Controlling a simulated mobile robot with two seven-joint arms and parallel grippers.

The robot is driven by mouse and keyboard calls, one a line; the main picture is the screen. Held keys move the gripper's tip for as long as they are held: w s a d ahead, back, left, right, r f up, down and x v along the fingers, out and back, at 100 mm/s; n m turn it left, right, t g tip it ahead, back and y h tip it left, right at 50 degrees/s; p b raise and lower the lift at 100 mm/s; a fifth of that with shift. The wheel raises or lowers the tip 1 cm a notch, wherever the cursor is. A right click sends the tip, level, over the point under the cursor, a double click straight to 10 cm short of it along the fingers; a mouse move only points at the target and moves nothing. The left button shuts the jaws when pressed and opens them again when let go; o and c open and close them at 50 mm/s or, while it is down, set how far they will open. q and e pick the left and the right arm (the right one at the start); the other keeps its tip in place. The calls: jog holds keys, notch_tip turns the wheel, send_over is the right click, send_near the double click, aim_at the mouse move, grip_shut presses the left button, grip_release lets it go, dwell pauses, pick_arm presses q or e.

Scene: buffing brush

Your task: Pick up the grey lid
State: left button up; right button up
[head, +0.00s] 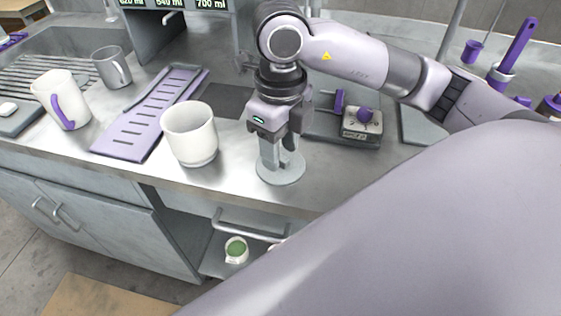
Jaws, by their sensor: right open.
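The grey lid (284,178) is a flat, round disc lying on the steel counter, close to its front edge, in the head view. My right gripper (279,157) points straight down over the lid, with its fingers apart. The fingertips are at or just above the lid's top, and I cannot tell whether they touch it. The fingers hide the middle of the lid, so any knob there is unclear. My left gripper is not in view.
A white pot (190,136) stands left of the lid. A lilac slotted tray (135,128), a grey mug (110,68) and a white mug with purple handle (62,100) are farther left. A small scale-like device (362,126) stands to the right.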

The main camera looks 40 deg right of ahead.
jog(key=shift+f, duration=0.65)
grip_shut()
jog(key=shift+r, duration=0.15)
